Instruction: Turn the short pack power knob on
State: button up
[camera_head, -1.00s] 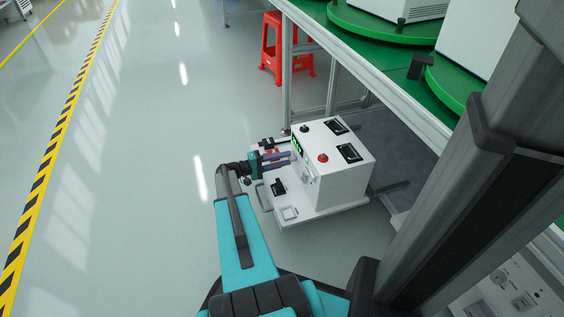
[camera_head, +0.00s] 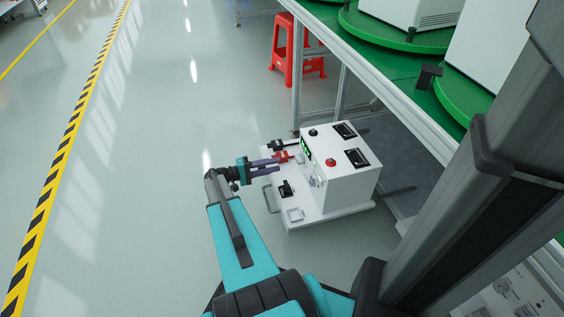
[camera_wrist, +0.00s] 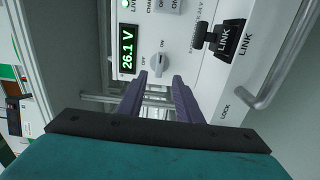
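The power knob (camera_wrist: 158,65) is a small pale grey knob on the white pack panel, with OFF and ON printed beside it. Its handle looks roughly upright in the wrist view; I cannot tell for sure which mark it points to. My gripper (camera_wrist: 159,79) has two purple fingers, apart and empty, just below the knob in that view, with a gap between them. In the head view my gripper (camera_head: 279,165) is to the left of the white pack (camera_head: 350,188), pointing at its front face. The knob is too small to make out there.
A lit display (camera_wrist: 127,50) reads 26.1 V. A black LINK connector (camera_wrist: 228,40) and a metal handle (camera_wrist: 265,100) are on the wrist view's right. The pack has a red button (camera_head: 331,162) on top. A red stool (camera_head: 290,50) stands behind; floor at left is clear.

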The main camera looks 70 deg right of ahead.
jog(key=shift+p+v, duration=0.6)
jog(key=shift+v, duration=2.15)
jog(key=shift+r, duration=0.1)
jog(key=w+a+r+n+t+h+p, duration=0.15)
jog(key=w+a+r+p, duration=0.3)
jog(key=a+p, duration=0.45)
jog(key=w+a+r+n+t+p, duration=0.4)
jog(key=a+p, duration=0.3)
jog(key=a, duration=0.4)
jog(key=s+a+r+n+t+y+p, duration=0.1)
jog(key=s+a+y+p, duration=0.3)
jog(key=a, duration=0.9)
jog(key=s+a+r+n+t+y+p, duration=0.1)
jog(key=s+a+y+p, duration=0.3)
jog(key=a, duration=0.9)
jog(key=s+a+r+n+t+y+p, duration=0.1)
jog(key=s+a+n+y+p, duration=0.2)
jog(key=a, duration=1)
jog(key=s+y+p, duration=0.2)
jog(key=s+p, duration=0.1)
jog(key=s, duration=0.1)
jog(key=shift+a+p, duration=0.2)
jog(key=shift+p, duration=0.2)
